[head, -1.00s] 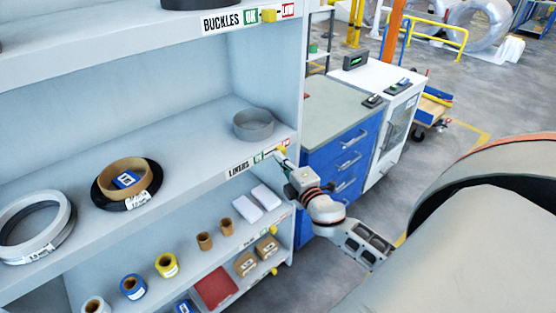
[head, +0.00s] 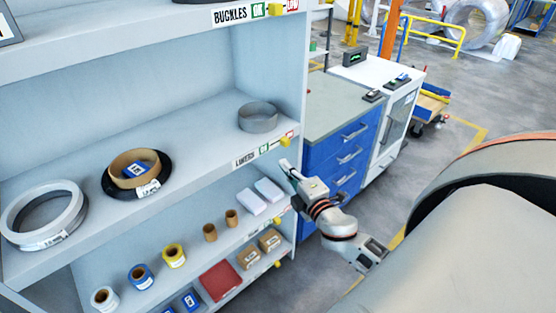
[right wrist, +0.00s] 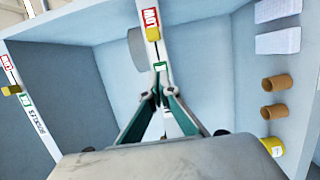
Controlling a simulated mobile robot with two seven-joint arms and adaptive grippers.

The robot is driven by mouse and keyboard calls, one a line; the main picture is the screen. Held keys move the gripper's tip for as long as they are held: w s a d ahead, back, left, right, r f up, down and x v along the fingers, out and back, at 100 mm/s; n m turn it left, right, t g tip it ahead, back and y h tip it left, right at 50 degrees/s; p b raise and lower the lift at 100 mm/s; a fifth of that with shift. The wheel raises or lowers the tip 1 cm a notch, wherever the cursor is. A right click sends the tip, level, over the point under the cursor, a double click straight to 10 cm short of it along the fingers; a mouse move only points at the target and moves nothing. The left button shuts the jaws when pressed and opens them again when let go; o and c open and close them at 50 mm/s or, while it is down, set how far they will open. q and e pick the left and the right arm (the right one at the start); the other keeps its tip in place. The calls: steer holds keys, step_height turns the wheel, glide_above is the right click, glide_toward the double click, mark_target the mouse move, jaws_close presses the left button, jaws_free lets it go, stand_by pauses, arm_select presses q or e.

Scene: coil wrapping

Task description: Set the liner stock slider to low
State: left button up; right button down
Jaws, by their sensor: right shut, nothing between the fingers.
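The liner stock slider (head: 285,141) is a yellow block on the front edge of the LINERS shelf (head: 190,178). It stands at the right end of its track, beside the red label and away from the green OK label (head: 263,150). In the right wrist view the yellow slider (right wrist: 153,34) sits right against the red LOW label (right wrist: 151,18), with the green label (right wrist: 160,67) farther down the strip. My right gripper (head: 287,166) is shut and empty, below the slider and apart from it. Its fingers also show in the right wrist view (right wrist: 160,96). My left gripper is out of view.
A grey ring (head: 258,117) stands on the liner shelf behind the slider. White boxes (head: 256,198) and brown rolls (head: 210,232) lie on the shelf below. A blue drawer cabinet (head: 345,155) stands right of the shelving.

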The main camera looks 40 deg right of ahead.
steer(key=shift+s+a, duration=0.2)
steer(key=shift+s, duration=0.7)
steer(key=shift+s+a, duration=0.2)
steer(key=shift+s, duration=0.7)
steer(key=s+a+f+m+g+y, duration=0.2)
steer(key=s+a+f+m, duration=0.4)
steer(key=a+f, duration=0.4)
steer(key=s+a+f+m+g+y, duration=0.3)
steer(key=s+a+f+m+g, duration=0.2)
steer(key=f, duration=0.8)
steer(key=s+a, duration=0.3)
steer(key=a, duration=0.2)
steer(key=shift+s+a+f+m+y, duration=0.25)
steer(key=shift+s+a+m+y, duration=0.05)
steer(key=shift+s+m, duration=0.1)
